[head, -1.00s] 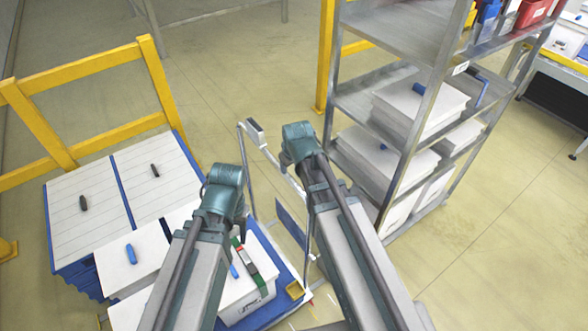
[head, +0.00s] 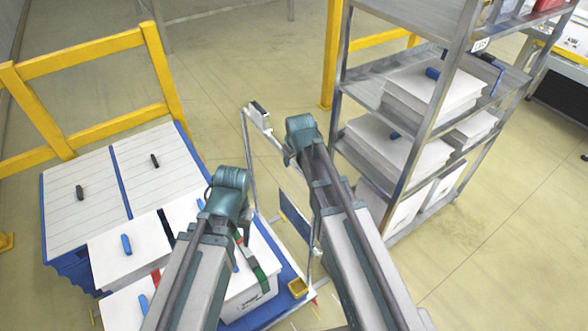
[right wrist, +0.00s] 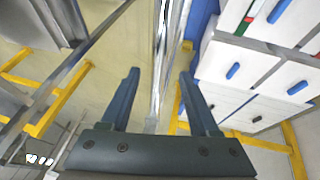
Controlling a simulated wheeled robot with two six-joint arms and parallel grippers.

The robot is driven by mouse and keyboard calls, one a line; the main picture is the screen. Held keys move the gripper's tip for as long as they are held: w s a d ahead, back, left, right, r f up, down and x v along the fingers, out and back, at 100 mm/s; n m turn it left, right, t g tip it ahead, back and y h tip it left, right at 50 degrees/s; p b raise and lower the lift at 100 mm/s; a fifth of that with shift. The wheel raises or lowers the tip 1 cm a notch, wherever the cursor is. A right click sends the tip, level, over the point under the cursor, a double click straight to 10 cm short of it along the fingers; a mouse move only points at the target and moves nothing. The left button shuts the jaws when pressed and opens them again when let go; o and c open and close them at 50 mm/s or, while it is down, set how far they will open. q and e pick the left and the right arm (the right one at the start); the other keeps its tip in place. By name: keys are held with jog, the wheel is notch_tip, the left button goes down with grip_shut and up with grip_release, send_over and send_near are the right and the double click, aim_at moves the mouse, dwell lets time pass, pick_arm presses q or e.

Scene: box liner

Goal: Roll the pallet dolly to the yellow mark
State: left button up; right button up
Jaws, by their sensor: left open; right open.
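The pallet dolly is a blue deck (head: 262,312) loaded with white lidded boxes at the lower left of the head view. Its pale upright handle frame (head: 247,150) stands at its right side. My right gripper (right wrist: 158,74) is open in the right wrist view, with a shiny upright bar (right wrist: 164,45) showing between its fingers; contact cannot be told. In the head view my right arm's end (head: 300,135) is beside the handle. My left arm's end (head: 230,185) is above the boxes; its fingers are hard to make out. I cannot make out a clear yellow floor mark.
A grey metal shelf (head: 470,50) with white boxes stands close on the right. A yellow rail (head: 85,62) and a blue-edged, white-lidded container (head: 150,178) are on the left. Open floor (head: 235,60) lies beyond the handle.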

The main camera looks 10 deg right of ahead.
aim_at(294, 162)
jog(key=b+x, duration=0.2)
jog(key=x, duration=0.1)
jog(key=shift+w+f, duration=0.15)
jog(key=shift+f, duration=0.15)
pick_arm(q)
notch_tip(294, 162, down, 3)
jog(key=shift+f, duration=0.15)
pick_arm(e)
grip_shut()
dwell(0.9)
